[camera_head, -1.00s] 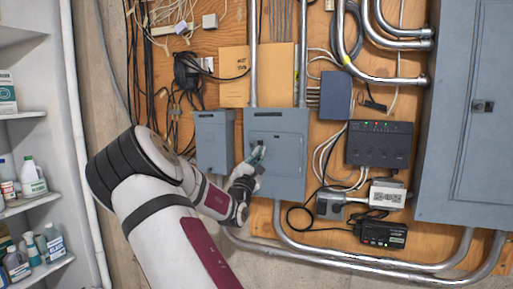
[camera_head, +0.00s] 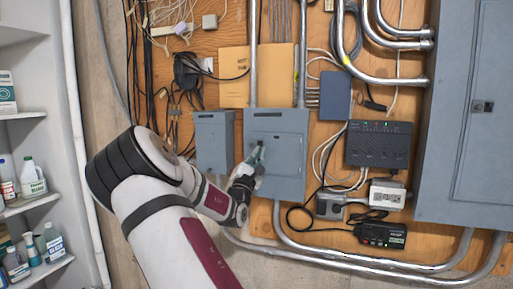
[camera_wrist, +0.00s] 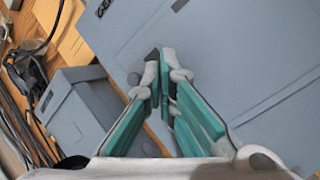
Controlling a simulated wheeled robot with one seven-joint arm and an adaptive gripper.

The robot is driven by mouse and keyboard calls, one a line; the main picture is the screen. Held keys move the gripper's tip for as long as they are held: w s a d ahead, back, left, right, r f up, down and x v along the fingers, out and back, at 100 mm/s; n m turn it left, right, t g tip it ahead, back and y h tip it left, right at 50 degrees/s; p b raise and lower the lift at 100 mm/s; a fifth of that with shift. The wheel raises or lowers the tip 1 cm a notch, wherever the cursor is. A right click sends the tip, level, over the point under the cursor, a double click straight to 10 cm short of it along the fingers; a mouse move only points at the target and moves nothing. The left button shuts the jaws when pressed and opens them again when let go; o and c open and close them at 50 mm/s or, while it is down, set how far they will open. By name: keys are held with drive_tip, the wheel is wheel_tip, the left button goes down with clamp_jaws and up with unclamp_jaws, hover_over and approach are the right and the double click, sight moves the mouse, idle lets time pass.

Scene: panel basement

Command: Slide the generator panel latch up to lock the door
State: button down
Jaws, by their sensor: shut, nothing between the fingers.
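The generator panel (camera_head: 289,170) is a grey metal box with a closed front door, mounted on the wooden board in the middle of the head view. Its grey face (camera_wrist: 235,50) fills much of the wrist view. My gripper (camera_head: 259,150) is at the left part of the door, with its green-sided fingers together and empty. In the wrist view the fingertips (camera_wrist: 160,58) are close to the panel face, by a small dark piece and a small round grey spot (camera_wrist: 133,79). The latch is not clear; the fingers partly cover that area, and contact cannot be told.
A smaller grey box (camera_head: 213,145) is left of the panel. Metal conduits (camera_head: 252,60) run above and below it. A black device (camera_head: 380,145) and a large grey cabinet (camera_head: 455,120) are to the right. Shelves with bottles (camera_head: 40,200) stand at left.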

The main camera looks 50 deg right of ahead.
drive_tip(key=shift+r, duration=0.75)
idle(0.4)
drive_tip(key=shift+f, duration=0.25)
idle(0.6)
drive_tip(key=s+a+p, duration=0.2)
drive_tip(key=a, duration=0.4)
drive_tip(key=shift+s+a, duration=0.25)
drive_tip(key=shift+s, duration=0.1)
idle(0.7)
